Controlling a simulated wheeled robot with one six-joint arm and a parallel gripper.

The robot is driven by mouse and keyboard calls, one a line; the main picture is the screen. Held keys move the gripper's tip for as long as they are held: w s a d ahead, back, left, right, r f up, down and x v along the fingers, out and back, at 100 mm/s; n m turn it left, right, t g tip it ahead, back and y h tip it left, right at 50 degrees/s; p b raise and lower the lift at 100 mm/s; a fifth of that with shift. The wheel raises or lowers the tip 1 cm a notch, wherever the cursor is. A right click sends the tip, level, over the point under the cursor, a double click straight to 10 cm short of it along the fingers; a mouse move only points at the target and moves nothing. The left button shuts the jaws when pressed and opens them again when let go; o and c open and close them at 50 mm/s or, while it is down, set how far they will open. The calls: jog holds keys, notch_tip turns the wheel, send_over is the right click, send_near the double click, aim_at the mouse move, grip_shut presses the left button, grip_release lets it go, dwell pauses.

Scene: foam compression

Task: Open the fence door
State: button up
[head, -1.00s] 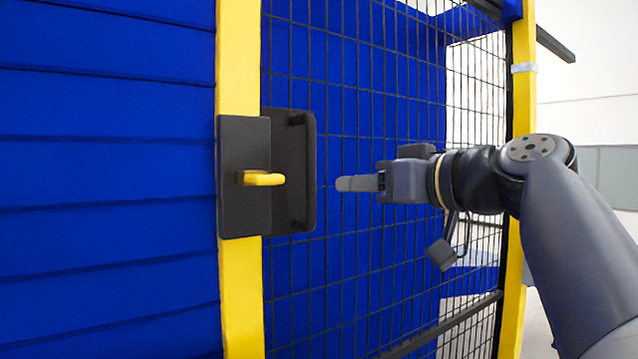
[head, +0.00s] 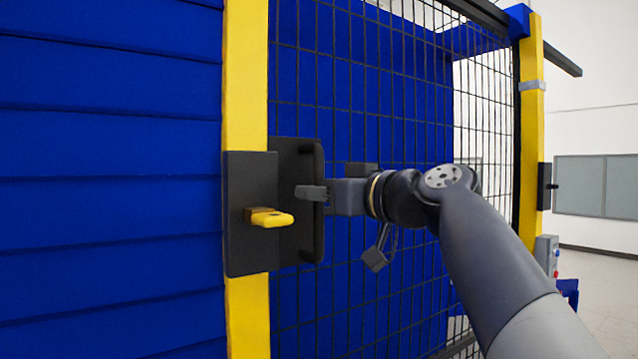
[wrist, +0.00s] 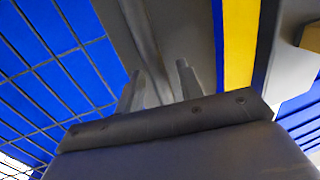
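The fence door (head: 400,130) is a black wire mesh panel, and it looks shut against the yellow post (head: 246,90). A black plate (head: 248,250) with a yellow latch knob (head: 268,218) is fixed to the post. Beside it is a dark upright pull handle (head: 318,230) on the door side. My gripper (head: 310,192) is at this handle, with one finger crossing in front of its bar. In the wrist view the handle bar (wrist: 140,30) runs between my two spread fingers (wrist: 158,88). Whether either finger touches the bar is unclear.
Blue horizontal panels (head: 110,130) fill the left side. A second yellow post (head: 531,120) with a small black box (head: 544,186) stands at the right. Open floor (head: 605,280) shows beyond it at the right.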

jog(key=shift+w+a, duration=0.15)
jog(key=shift+a, duration=0.05)
jog(key=shift+c, duration=0.6)
grip_shut()
